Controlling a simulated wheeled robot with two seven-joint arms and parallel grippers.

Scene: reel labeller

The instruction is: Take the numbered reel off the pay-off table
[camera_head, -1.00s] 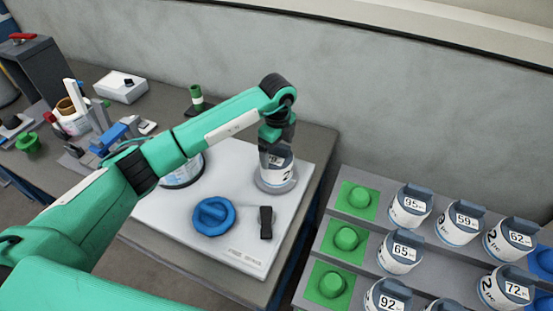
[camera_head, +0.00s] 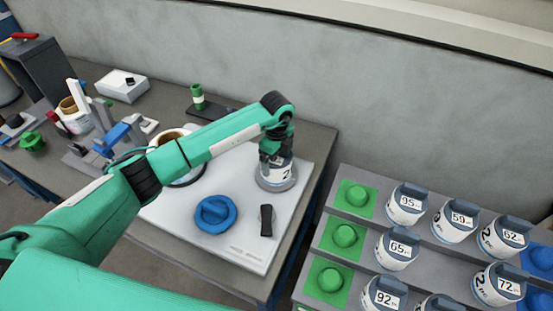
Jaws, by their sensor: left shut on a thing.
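The numbered reel (camera_head: 278,173) is a white, banded cylinder standing on a round grey base at the back right of the white pay-off table (camera_head: 235,248). Its number is mostly covered by my gripper. My left gripper (camera_head: 274,156) comes down from above and is shut on the top of the reel. The reel looks upright, at or very near its base; I cannot tell whether there is a gap under it. My right gripper is not in view.
A blue round knob (camera_head: 215,214) and a small black block (camera_head: 266,220) lie on the white table. To the right, a grey stepped rack (camera_head: 370,235) holds several numbered reels and green pegs (camera_head: 345,236). Tools and a white box (camera_head: 122,86) crowd the bench's left.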

